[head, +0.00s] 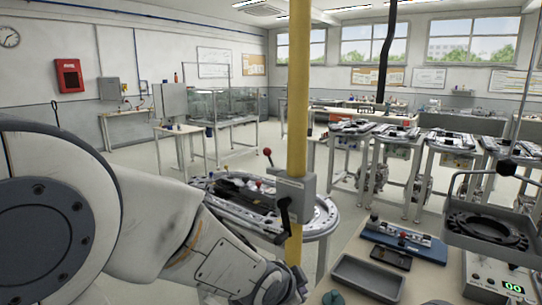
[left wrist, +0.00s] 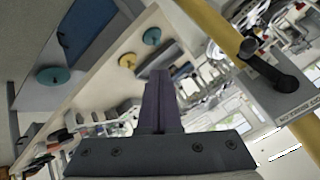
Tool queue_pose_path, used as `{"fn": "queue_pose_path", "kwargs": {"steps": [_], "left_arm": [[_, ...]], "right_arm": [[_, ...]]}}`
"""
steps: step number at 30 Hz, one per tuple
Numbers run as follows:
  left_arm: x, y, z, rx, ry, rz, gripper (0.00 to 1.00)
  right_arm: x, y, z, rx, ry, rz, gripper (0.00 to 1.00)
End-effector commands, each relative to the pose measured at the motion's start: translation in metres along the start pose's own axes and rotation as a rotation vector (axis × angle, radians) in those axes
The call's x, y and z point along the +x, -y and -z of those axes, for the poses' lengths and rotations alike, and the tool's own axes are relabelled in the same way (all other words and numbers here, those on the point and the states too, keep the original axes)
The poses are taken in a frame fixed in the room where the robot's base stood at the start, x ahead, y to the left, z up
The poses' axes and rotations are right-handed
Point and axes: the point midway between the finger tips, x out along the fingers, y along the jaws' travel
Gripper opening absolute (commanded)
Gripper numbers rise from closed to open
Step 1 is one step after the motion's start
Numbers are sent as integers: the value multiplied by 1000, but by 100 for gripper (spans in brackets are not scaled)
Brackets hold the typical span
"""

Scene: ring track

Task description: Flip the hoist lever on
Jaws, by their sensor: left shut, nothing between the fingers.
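The hoist lever (head: 285,218) is a black handle on a grey box (head: 295,187) fixed to a yellow post. In the head view it points down. The lever also shows in the left wrist view (left wrist: 268,66), at the upper right, with the labelled box behind it. My left gripper (left wrist: 160,75) is shut and empty, its dark fingers together in the middle of the left wrist view. It is apart from the lever, which lies to the right of the fingers there. In the head view my left arm reaches toward the post's lower part; the fingertips are hidden. My right gripper is not in view.
The yellow post (head: 298,90) stands upright in front of a round track table (head: 325,212). At right, a grey tray (head: 470,243) with a dark ring hangs by a hook over a bench. An empty grey bin (head: 366,280) and a box with a green display (head: 492,277) are nearby.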

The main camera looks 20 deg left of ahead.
Motion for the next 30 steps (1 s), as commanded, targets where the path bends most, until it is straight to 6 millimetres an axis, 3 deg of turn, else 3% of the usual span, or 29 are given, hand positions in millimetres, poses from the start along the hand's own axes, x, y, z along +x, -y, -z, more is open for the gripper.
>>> {"fn": "queue_pose_path", "kwargs": {"steps": [1,6,9,12,15,20,30], "left_arm": [[4,33,2,54,-50,81,0],[0,125,9,296,-223,378,0],[-18,169,7,433,-294,562,0],[-41,201,1,546,-338,731,0],[-63,222,-6,630,-362,869,0],[-87,237,-14,702,-377,1004,0],[-93,239,-14,719,-382,1036,0]], "right_arm": [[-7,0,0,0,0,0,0],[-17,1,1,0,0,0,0],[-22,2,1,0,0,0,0],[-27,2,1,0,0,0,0],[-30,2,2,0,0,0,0],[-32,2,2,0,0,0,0],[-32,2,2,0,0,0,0]]}}
